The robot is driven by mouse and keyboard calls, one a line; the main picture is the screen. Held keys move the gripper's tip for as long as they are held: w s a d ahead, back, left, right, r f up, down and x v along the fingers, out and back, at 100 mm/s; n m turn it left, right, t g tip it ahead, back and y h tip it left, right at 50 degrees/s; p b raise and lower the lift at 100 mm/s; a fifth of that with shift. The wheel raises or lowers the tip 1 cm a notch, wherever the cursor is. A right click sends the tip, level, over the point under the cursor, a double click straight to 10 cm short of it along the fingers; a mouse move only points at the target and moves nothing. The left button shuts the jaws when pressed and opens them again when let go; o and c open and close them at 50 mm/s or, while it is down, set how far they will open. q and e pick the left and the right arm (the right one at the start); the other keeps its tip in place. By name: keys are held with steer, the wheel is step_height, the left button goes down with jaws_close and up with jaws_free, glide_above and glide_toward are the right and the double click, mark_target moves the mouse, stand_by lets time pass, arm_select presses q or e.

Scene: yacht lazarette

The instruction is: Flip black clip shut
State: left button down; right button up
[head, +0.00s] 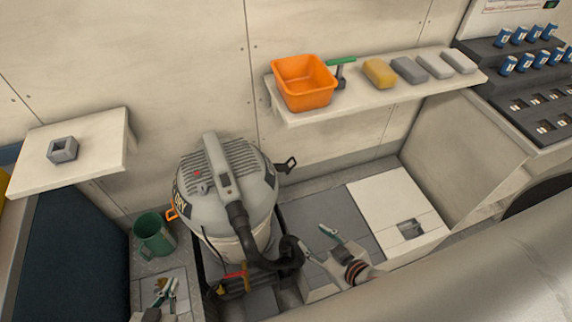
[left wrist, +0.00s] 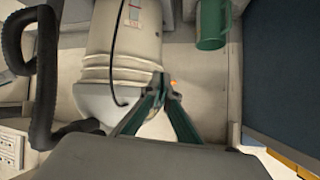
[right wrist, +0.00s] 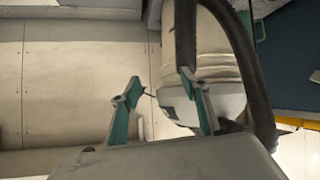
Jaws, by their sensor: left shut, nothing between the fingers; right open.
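The grey vacuum (head: 225,185) stands on the floor. Its black clip (head: 287,165) sticks out from the right side of the head, swung away from the body. An orange clip (head: 173,212) is on the left side. My right gripper (head: 319,243) is open and empty, to the right of the vacuum and lower in the picture than the black clip, apart from it. In the right wrist view its fingers (right wrist: 158,84) are spread, with a small dark piece between them that may be the clip. My left gripper (head: 166,288) is shut and empty, at the vacuum's lower left.
A black hose (head: 245,235) hangs down the vacuum's front. A green mug (head: 153,235) stands at its left. A shelf (head: 375,100) above holds an orange bin (head: 304,82) and several blocks. A small shelf (head: 95,140) holds a grey square ring (head: 63,149).

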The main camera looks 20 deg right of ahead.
steer(key=w+r+b, duration=0.1)
steer(key=w, duration=0.1)
steer(key=w+d+r+t+b, duration=0.1)
steer(key=w+r, duration=0.1)
steer(key=w, duration=0.1)
steer(key=w+r+t+b, duration=0.1)
steer(key=w, duration=0.2)
steer(key=shift+w+d+r+m+h+b, duration=0.15)
steer(key=shift+w+r+m+h+b, duration=0.1)
steer(key=shift+m+h+b, duration=0.15)
jaws_close()
steer(key=w+d+r+m+t+h+b, duration=0.1)
steer(key=w+d+r+t+b, duration=0.1)
steer(key=w+r, duration=0.4)
steer(key=shift+w+r+b, duration=0.2)
steer(key=shift+r+b, duration=0.2)
